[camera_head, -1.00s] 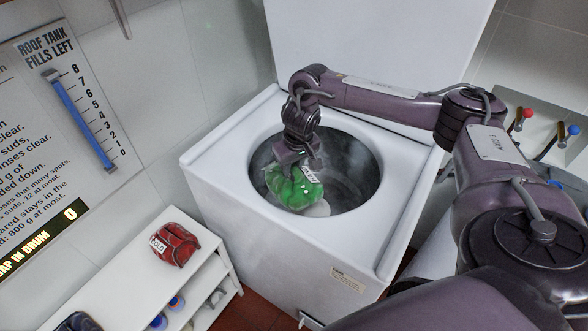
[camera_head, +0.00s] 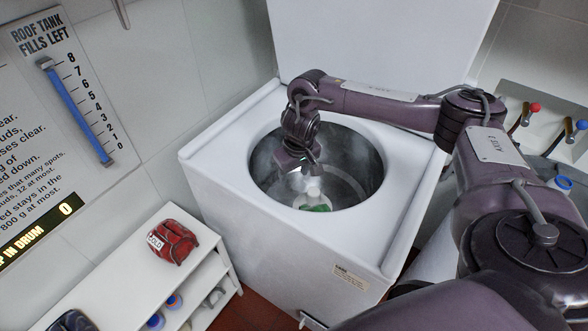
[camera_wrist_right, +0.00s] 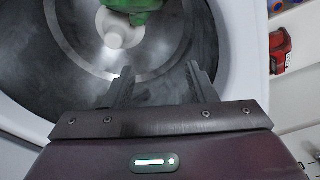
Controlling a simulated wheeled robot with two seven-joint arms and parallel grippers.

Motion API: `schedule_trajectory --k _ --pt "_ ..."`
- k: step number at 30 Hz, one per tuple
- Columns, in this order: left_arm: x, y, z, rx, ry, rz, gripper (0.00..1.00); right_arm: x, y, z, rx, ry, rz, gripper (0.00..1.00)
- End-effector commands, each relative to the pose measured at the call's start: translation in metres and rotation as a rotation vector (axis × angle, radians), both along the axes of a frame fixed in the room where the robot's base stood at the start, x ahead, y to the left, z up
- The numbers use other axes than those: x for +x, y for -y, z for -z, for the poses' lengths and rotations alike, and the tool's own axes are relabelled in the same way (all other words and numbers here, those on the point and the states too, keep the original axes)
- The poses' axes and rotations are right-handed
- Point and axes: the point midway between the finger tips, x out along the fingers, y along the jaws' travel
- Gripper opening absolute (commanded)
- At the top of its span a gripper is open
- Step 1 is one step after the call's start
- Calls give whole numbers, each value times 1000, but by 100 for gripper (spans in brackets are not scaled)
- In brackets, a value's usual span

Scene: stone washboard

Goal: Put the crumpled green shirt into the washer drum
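The green shirt (camera_head: 316,208) lies low inside the washer drum (camera_head: 345,165), beside the pale agitator (camera_head: 312,192). The drum's front rim hides part of it in the head view. In the right wrist view the shirt (camera_wrist_right: 135,8) shows at the top edge, past the fingertips and apart from them. My right gripper (camera_head: 302,170) is inside the drum opening, above the shirt. In the right wrist view its two fingers (camera_wrist_right: 160,82) are spread with nothing between them. My left gripper is not in view.
The white washer (camera_head: 225,165) has its lid up behind the opening. A red bundle with a tag (camera_head: 172,242) sits on the white shelf (camera_head: 205,240) at left. Taps with red and blue knobs (camera_head: 558,118) are on the right wall. The drum rim surrounds my right gripper.

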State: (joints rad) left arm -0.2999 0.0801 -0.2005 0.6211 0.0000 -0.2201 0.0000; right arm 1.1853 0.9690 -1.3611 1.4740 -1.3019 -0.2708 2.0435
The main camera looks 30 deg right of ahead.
Motion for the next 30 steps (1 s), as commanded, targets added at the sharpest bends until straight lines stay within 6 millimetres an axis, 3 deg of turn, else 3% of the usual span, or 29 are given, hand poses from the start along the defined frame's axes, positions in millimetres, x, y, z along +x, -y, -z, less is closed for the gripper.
schedule_trajectory --k 8,15,18,27,30 --pt "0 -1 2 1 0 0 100 0 1 -12 -1 6 4 51" --pt "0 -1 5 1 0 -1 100 -7 -1 -53 -3 8 1 51" --pt "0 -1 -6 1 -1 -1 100 -10 -2 -72 -3 7 -1 51" --pt "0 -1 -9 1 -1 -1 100 -13 -3 -79 -2 3 0 51" --pt "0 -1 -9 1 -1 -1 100 -12 -13 -74 0 12 -36 51"
